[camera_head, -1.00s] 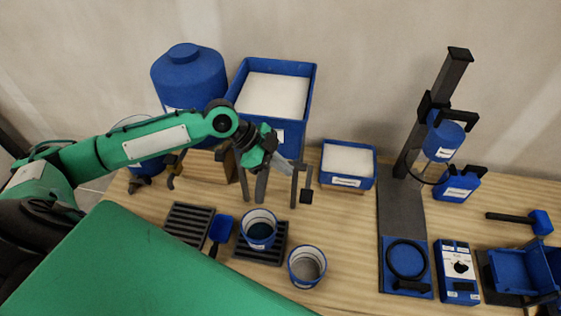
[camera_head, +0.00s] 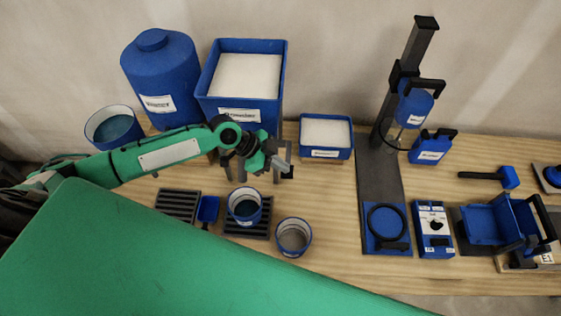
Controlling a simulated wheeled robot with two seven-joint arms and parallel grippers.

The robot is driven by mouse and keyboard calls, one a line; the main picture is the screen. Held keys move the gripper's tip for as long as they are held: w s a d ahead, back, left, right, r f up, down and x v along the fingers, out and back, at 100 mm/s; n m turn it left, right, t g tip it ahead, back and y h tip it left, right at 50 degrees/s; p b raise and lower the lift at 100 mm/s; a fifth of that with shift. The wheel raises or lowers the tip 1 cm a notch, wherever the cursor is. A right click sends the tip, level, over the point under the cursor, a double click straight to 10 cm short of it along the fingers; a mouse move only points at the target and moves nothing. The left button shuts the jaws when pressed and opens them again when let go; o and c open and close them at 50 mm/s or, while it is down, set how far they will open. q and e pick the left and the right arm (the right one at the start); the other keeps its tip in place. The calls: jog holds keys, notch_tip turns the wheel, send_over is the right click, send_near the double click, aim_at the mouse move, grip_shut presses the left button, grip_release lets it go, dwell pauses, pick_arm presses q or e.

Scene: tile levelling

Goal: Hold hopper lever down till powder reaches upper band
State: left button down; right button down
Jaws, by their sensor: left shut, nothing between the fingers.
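The hopper (camera_head: 211,100) is a tall open blue bin full of white powder, at the back left of the bench. A dark lever end (camera_head: 288,173) shows at its front right, partly behind my gripper. My left gripper (camera_head: 276,166) is shut and empty, low in front of the hopper and close beside the lever; I cannot tell whether it touches it. A blue-rimmed cup (camera_head: 244,206) with dark contents stands on a slatted grate below. Its bands and the hopper outlet cannot be made out. My right gripper is not in view.
A second cup (camera_head: 293,237) with grey contents stands to the front right. A blue tray of white powder (camera_head: 326,150) is right of the hopper. A blue tank (camera_head: 162,77) and a bucket (camera_head: 114,128) are left. A stand (camera_head: 379,180) rises further right.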

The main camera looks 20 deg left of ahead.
pick_arm(q)
jog(key=f+b, duration=0.1)
jog(key=f+t, duration=0.1)
jog(key=f+b, duration=0.1)
jog(key=shift+s+d+f+m+b, duration=0.1)
jog(key=shift+s+m+b, duration=0.2)
jog(key=shift+s, duration=0.05)
dwell(7.3)
